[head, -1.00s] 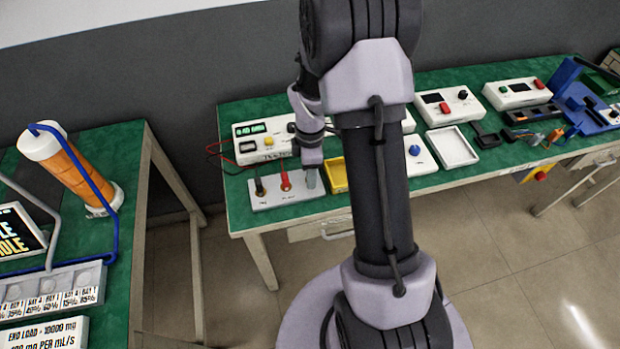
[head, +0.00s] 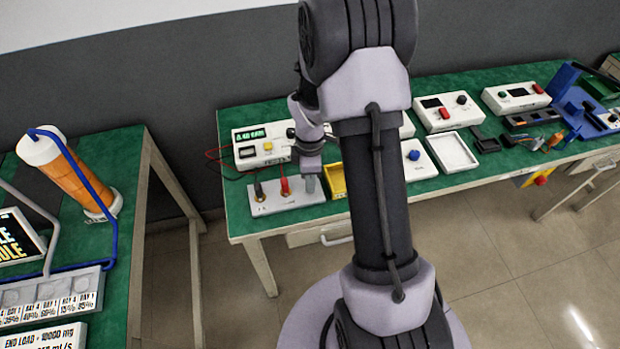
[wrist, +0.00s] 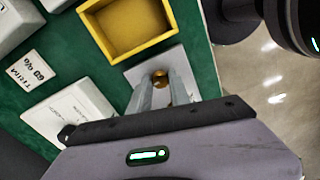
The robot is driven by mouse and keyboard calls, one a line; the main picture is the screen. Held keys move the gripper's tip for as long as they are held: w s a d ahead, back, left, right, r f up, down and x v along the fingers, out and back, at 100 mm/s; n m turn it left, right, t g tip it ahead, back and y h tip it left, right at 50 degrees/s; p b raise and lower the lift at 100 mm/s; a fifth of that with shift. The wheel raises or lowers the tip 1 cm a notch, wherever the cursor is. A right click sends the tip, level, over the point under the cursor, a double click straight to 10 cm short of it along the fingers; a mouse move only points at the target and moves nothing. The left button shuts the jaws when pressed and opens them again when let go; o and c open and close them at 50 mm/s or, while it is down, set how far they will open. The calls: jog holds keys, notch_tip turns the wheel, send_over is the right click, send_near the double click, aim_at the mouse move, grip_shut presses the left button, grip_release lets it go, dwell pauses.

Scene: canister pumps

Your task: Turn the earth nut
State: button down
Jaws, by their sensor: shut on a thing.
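The earth nut (wrist: 160,77) shows as a small brass-coloured round piece on the pale terminal plate in the wrist view. My gripper (wrist: 166,84) has one finger on each side of it and is shut on it. In the head view my gripper (head: 311,186) is at the right end of the grey terminal block (head: 290,207). The nut itself is hidden there behind the fingers. A black post (head: 259,191) and a red post (head: 284,186) stand to the left on the same block.
A yellow tray (head: 337,186) sits close to the right of the block. A white meter box (head: 262,152) with a green display and leads stands behind it. A white tray (head: 454,152) and other instruments are farther right. The green bench's front edge is close to the block.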

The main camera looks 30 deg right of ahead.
jog(key=m, duration=0.3)
jog(key=shift+m, duration=0.4)
jog(key=m, duration=0.3)
jog(key=shift+m, duration=0.3)
jog(key=m, duration=0.4)
jog(key=shift+m, duration=0.3)
jog(key=m, duration=0.3)
jog(key=shift+m+t, duration=0.3)
jog(key=m+b, duration=0.1)
jog(key=m, duration=0.5)
jog(key=m+b, duration=0.1)
jog(key=m, duration=0.5)
jog(key=shift+m+b, duration=0.4)
jog(key=c, duration=1.2)
grip_release()
jog(key=shift+s, duration=0.1)
